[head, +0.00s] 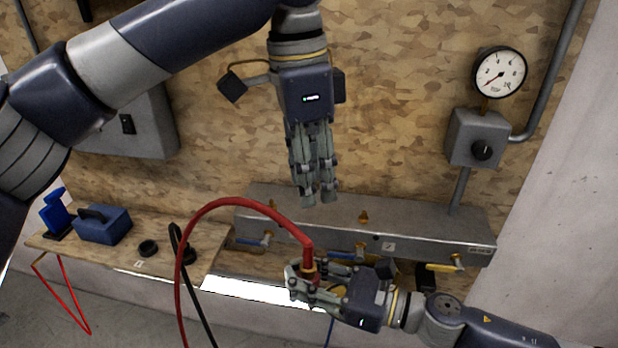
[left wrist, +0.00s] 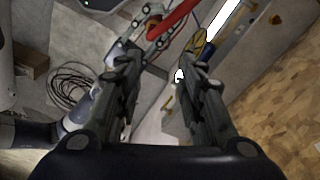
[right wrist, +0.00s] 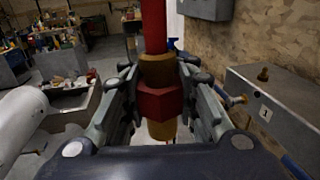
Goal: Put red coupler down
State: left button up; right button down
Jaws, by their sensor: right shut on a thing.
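The red coupler (head: 308,268), a red hex body with brass-coloured collars on the end of a red hose (head: 222,203), is held between the fingers of my right gripper (head: 303,282). In the right wrist view the coupler (right wrist: 158,102) stands upright, clamped between both fingers, its brass lower end below them. My left gripper (head: 318,198) hangs above it, fingers pointing down, apart from the coupler and hose. In the left wrist view a clear gap shows between its fingers (left wrist: 163,62), with nothing gripped.
A grey manifold (head: 370,222) with yellow and blue valve handles runs behind my right gripper. A wooden shelf (head: 125,255) at left carries a blue box (head: 103,224), a blue holder (head: 55,214) and black rings. A gauge (head: 499,73) and grey regulator box (head: 477,138) are on the wall.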

aim_at(308, 242)
jog(key=shift+a, duration=0.1)
pick_arm(q)
jog(key=shift+y, duration=0.6)
jog(key=f, duration=0.4)
jog(key=s+f, duration=0.1)
jog(key=f, duration=0.2)
jog(key=s+f, duration=0.1)
jog(key=f, duration=0.3)
jog(key=shift+a+f, duration=0.35)
jog(key=shift+a, duration=0.05)
pick_arm(e)
jog(key=shift+w, duration=0.1)
pick_arm(q)
grip_shut()
pick_arm(e)
jog(key=c, duration=1.2)
grip_release()
